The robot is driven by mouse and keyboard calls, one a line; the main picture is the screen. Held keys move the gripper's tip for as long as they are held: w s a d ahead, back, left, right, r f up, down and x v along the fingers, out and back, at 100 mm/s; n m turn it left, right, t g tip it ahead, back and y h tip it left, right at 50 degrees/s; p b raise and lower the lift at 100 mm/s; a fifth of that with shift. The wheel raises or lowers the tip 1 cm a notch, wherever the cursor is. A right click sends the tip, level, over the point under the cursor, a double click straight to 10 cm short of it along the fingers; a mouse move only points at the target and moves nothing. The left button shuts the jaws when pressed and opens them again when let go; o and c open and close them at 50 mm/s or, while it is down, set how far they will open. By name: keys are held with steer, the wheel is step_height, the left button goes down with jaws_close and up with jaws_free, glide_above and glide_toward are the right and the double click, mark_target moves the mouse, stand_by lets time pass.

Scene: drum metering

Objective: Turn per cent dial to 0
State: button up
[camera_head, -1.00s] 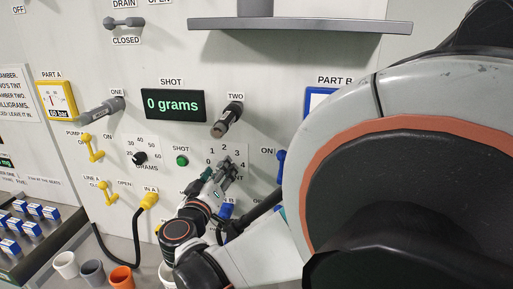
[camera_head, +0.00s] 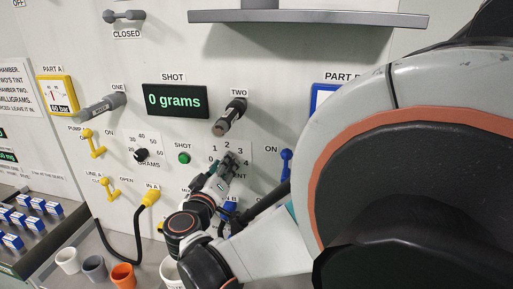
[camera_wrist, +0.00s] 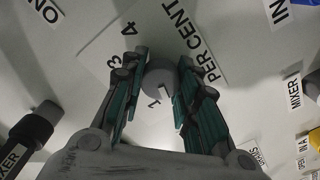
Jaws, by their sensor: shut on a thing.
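The per cent dial (camera_wrist: 158,80) is a round grey knob with a dark notch, seen between my fingers in the wrist view. Its scale plate (camera_head: 243,153) carries printed numbers, with 3, 4 and the PER CENT label readable close up. My gripper (camera_wrist: 163,76) is shut on the dial, with one green-padded finger on each side; in the head view my gripper (camera_head: 230,167) covers the knob. I cannot tell which number the notch points to.
The SHOT display (camera_head: 175,101) reads 0 grams. A green button (camera_head: 184,158) and the black grams dial (camera_head: 141,155) are to the left. Handle TWO (camera_head: 231,115) sticks out above, and a blue lever (camera_head: 287,166) stands close on the right. Cups (camera_head: 123,275) stand below.

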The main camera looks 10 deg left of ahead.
steer(key=shift+a+n+b, duration=0.1)
steer(key=shift+n+b, duration=0.2)
steer(key=shift+n, duration=1.4)
steer(key=o, duration=1)
steer(key=shift+o, duration=0.2)
steer(key=shift+r, duration=0.1)
